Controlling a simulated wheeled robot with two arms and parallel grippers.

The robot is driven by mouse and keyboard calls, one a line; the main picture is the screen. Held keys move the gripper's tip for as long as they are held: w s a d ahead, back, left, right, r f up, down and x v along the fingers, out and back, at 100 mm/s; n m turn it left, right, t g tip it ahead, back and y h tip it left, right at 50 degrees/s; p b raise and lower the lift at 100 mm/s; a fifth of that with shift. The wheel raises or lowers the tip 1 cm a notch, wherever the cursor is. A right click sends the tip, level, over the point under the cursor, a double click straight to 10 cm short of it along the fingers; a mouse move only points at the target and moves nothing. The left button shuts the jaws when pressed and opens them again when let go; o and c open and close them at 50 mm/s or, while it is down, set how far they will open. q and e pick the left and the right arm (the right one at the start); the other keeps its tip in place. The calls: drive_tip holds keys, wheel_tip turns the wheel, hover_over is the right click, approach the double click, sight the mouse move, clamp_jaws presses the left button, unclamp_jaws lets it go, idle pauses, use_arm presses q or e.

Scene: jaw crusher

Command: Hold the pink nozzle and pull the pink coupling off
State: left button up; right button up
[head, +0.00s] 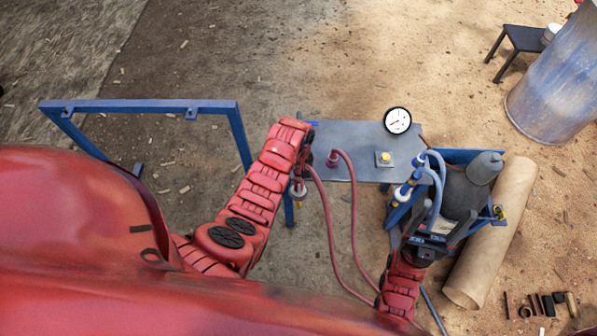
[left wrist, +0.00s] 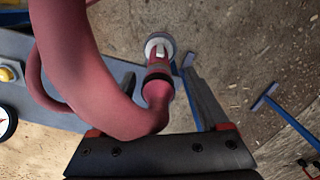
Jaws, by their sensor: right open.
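A pink hose (head: 355,205) rises from a pink fitting (head: 333,159) on the grey table; another pink length runs down from beside my left gripper (head: 303,160). A pink coupling with a pale end (head: 298,190) shows just below that gripper. In the left wrist view the pink hose (left wrist: 90,75) bends into the pink coupling (left wrist: 157,72), which has a dark band and a pale ringed end. The left fingers lie either side of it; I cannot tell whether they touch it. My right gripper (head: 428,228) is open beside the grey machine; its fingertips are unclear. I cannot single out the nozzle.
The grey table (head: 350,130) carries a round gauge (head: 398,121) and a yellow button (head: 385,157). A grey machine with blue hoses (head: 465,190) stands right of it, beside a brown roll (head: 505,225). A blue frame (head: 150,106) stands left. Open floor lies behind.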

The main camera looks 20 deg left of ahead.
sight(299, 168)
use_arm(q)
drive_tip(key=shift+r, duration=0.1)
drive_tip(key=shift+w+r+b, duration=0.15)
drive_tip(key=shift+r+b, duration=0.15)
drive_tip(key=shift+r, duration=0.25)
wheel_tip(299, 168, up, 6)
drive_tip(key=shift+r+b, duration=0.15)
drive_tip(key=shift+b, duration=0.4)
wheel_tip(299, 168, up, 10)
drive_tip(key=p, duration=0.7)
